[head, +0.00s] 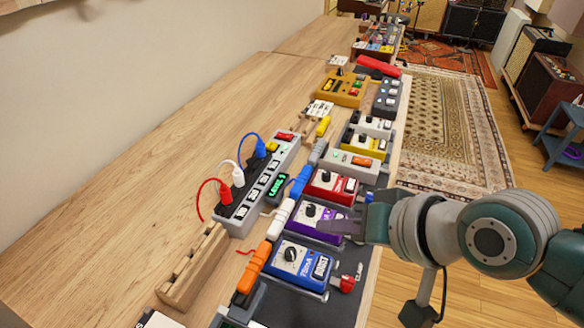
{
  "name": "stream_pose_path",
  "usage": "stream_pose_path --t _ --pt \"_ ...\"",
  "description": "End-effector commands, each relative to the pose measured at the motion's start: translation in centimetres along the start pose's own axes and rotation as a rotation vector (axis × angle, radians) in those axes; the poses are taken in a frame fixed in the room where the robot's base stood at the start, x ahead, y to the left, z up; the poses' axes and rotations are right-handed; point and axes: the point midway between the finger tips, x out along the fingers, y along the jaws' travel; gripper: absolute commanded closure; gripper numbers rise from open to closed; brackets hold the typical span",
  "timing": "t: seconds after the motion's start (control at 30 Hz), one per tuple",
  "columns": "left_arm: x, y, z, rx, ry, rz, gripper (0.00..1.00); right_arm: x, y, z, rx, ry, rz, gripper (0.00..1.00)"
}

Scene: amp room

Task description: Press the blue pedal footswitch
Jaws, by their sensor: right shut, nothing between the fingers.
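The blue pedal (297,264) sits near the front of a row of effect pedals on the dark board at the edge of the wooden bench. It has a black knob and a lighter labelled part on its right side. My right gripper (330,226) comes in from the right, shut and empty. Its fingertips are over the right part of the purple pedal (302,219), just beyond the blue pedal. I cannot tell if they touch it. A red-topped plug (347,284) sits at the blue pedal's right side. My left gripper is not in view.
A red pedal (332,187) and several others run farther back. A power strip (259,182) with red, white and blue plugs lies to the left. A wooden rack (194,266) stands at front left. The bench's left part is bare.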

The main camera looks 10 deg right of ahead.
Motion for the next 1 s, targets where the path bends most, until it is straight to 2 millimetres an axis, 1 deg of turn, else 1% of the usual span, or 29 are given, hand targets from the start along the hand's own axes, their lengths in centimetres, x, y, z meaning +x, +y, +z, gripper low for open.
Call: stream_pose_path --t 0.17,0.27,0.47,0.77,0.9,1.0 --pt "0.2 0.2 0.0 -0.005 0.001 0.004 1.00 0.1 0.1 0.1 0.000 -0.001 0.000 1.00" --pt "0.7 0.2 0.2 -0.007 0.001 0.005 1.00 0.5 0.4 0.4 -0.001 -0.001 0.001 1.00" --pt "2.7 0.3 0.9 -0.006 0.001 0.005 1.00 1.9 1.4 1.5 -0.001 -0.001 0.001 1.00" --pt "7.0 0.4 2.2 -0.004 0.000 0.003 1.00 4.9 3.6 3.6 -0.001 -0.001 0.002 1.00" --pt "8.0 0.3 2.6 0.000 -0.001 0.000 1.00 5.8 4.3 4.3 -0.001 -0.001 0.001 1.00" --pt "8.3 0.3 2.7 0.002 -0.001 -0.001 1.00 6.1 4.5 4.5 -0.001 -0.001 0.000 1.00"
